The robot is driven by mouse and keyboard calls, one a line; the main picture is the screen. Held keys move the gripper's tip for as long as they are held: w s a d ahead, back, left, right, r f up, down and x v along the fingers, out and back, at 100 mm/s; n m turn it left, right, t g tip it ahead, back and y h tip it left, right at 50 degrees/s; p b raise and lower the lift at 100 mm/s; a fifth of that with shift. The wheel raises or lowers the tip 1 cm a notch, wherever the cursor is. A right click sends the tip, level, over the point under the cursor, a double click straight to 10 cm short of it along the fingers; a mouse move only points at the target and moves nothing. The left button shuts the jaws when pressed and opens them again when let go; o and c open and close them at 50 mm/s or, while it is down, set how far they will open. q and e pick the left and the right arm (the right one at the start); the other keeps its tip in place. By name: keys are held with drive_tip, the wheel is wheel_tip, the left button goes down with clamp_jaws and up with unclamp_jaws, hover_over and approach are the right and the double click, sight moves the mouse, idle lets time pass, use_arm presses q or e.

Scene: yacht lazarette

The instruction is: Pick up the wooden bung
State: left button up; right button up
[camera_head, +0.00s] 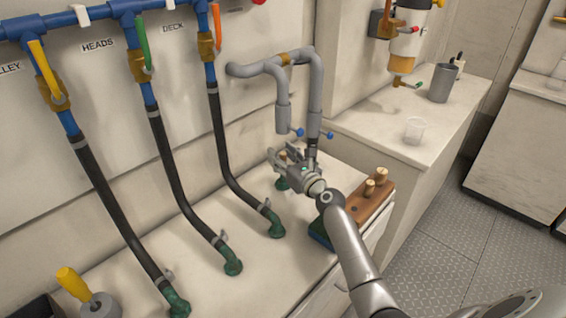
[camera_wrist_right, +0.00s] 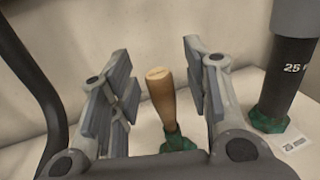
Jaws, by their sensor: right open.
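A tapered wooden bung (camera_wrist_right: 161,97) stands nearly upright in a green fitting (camera_wrist_right: 178,140) on the pale counter, in the right wrist view. My right gripper (camera_wrist_right: 157,60) is open, with one finger on each side of the bung and a visible gap to both. In the head view my right gripper (camera_head: 281,157) is above the counter, near a green fitting (camera_head: 282,184) below the grey pipes. The gripper largely hides the bung there. My left gripper is not in view.
A wooden block (camera_head: 364,211) with pegs stands right of my gripper. A grey pipe (camera_head: 314,100) hangs close behind it; its lower end shows in the wrist view (camera_wrist_right: 288,75). Black hoses (camera_head: 228,150) stand to the left. A clear cup (camera_head: 415,130) is on the side counter.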

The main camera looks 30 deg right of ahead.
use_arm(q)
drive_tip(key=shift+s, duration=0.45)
use_arm(e)
drive_tip(key=c, duration=0.8)
wheel_tip(320, 180, up, 4)
drive_tip(key=shift+f+p, duration=0.25)
drive_tip(key=shift+p, duration=0.85)
drive_tip(key=shift+s+r, duration=0.1)
drive_tip(key=shift+s, duration=0.25)
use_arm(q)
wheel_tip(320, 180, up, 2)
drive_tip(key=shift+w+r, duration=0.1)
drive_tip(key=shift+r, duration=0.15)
use_arm(e)
drive_tip(key=s+d, duration=0.1)
drive_tip(key=s, duration=1.6)
drive_tip(key=shift+s+d, duration=0.15)
use_arm(q)
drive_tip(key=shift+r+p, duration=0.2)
drive_tip(key=shift+p, duration=0.15)
use_arm(e)
drive_tip(key=shift+s+f, duration=0.1)
drive_tip(key=shift+f, duration=0.1)
